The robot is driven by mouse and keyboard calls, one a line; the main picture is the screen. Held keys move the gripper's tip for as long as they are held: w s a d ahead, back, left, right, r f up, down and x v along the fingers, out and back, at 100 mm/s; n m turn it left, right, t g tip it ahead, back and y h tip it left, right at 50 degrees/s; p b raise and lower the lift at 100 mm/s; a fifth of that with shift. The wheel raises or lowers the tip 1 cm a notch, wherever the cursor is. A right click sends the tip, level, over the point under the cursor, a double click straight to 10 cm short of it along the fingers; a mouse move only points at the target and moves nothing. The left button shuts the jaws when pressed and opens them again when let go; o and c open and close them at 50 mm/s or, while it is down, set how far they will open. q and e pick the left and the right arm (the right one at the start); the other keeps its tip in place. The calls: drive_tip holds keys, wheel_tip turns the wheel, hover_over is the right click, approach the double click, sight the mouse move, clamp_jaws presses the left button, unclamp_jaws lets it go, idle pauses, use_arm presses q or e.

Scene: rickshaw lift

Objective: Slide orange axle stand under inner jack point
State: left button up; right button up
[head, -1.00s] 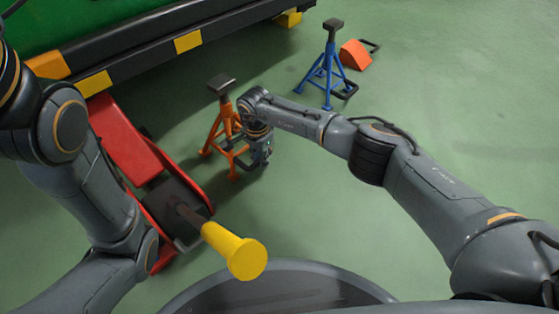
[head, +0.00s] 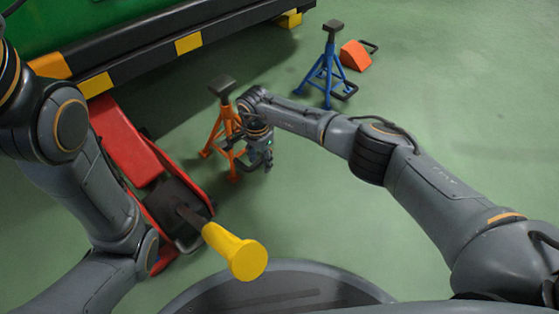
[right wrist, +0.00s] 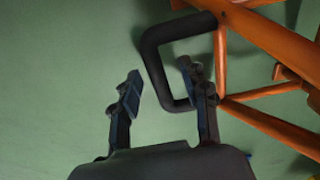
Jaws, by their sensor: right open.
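The orange axle stand (head: 222,122) stands upright on the floor, right of the red jack and clear of the vehicle's black sill (head: 140,60). Yellow patches, one of them here (head: 188,41), mark the sill; I cannot tell which is the inner jack point. My right gripper (head: 262,163) is at the stand's near right side, low. In the right wrist view the open gripper (right wrist: 160,86) has one side of the stand's black handle loop (right wrist: 150,58) between its fingers, with one fingertip over the loop's opening. Contact cannot be told. My left gripper is out of view.
The red jack (head: 125,140) with a yellow handle grip (head: 235,251) reaches under the vehicle at left. A blue axle stand (head: 328,72) and an orange wedge (head: 354,55) stand at the back right. The floor between the orange stand and the sill looks clear.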

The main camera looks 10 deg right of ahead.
drive_tip(key=shift+r+p, duration=2.9)
drive_tip(key=shift+r, duration=1.15)
